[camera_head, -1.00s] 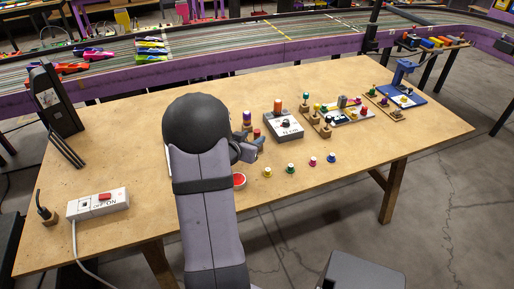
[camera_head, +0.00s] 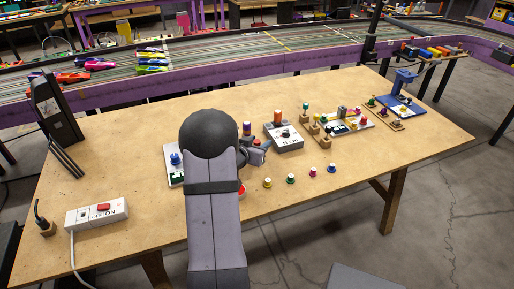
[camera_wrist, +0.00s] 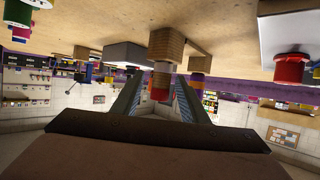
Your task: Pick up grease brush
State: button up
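I cannot pick out the grease brush for certain at this size. My gripper (camera_head: 258,154) is over the middle of the table, partly hidden by my arm. In the wrist view its two fingers (camera_wrist: 160,90) stand apart. A wooden holder (camera_wrist: 167,45) with a pale and red-ended piece (camera_wrist: 161,80) shows between them in line of sight; I cannot tell whether it is between the fingers or beyond. In the head view a purple and orange capped piece (camera_head: 246,128) stands just behind the gripper.
A grey box with an orange knob (camera_head: 284,136) stands right of the gripper. Several coloured caps (camera_head: 290,179) line the table front. Wooden holders and a tray (camera_head: 350,122) are farther right. A power strip (camera_head: 97,214) lies left. The table's left middle (camera_head: 120,150) is clear.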

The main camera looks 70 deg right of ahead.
jog(key=shift+x, duration=1.2)
grip_shut()
jog(key=shift+r, duration=0.1)
